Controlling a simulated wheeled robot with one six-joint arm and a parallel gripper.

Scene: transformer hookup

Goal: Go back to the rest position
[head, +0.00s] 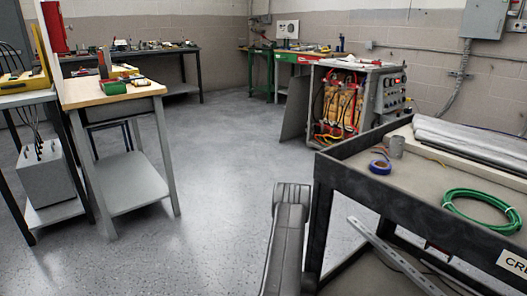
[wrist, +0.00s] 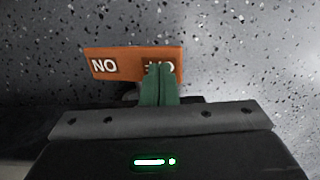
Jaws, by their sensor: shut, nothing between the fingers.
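My gripper (wrist: 160,85) shows in the wrist view as two green fingers pressed together, with nothing between them. Beyond the fingertips is an orange plate (wrist: 120,66) with white letters; "NO" reads clearly at its left. The fingers cover part of the lettering at its right. I cannot tell whether the fingertips touch the plate. Speckled grey floor lies behind it. In the head view a grey link of my arm stands at the bottom middle; the fingers are not visible there.
A dark cart (head: 335,160) with a green wire coil (head: 482,207) and blue tape (head: 380,167) stands close at right. An open transformer cabinet (head: 393,90) is behind it. A wood-topped bench (head: 95,95) stands at left. The middle floor (head: 225,130) is clear.

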